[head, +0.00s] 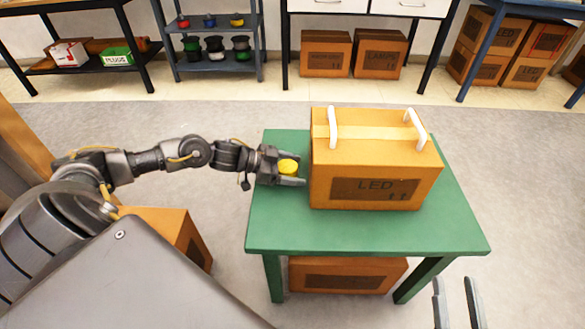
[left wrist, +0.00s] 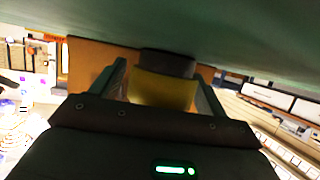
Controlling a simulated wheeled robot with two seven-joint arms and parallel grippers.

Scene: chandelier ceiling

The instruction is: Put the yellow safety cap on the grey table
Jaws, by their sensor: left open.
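A small round yellow safety cap (head: 288,166) is at the left edge of the green table (head: 290,238), beside a large LED box. My left gripper (head: 290,168) reaches in from the left, open, with one finger on each side of the cap. In the left wrist view the yellow cap (left wrist: 165,90) shows between the two fingers (left wrist: 163,88); whether they touch it is unclear. My right gripper (head: 456,290) is at the bottom right, its two fingers apart with nothing between them. I see no table that is clearly grey.
The orange LED box (head: 375,160) with white handles stands right of my left gripper on the green table. Another box (head: 345,275) lies under it. A shelf (head: 212,55) with several coloured items and more tables stand at the back. The table's front is clear.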

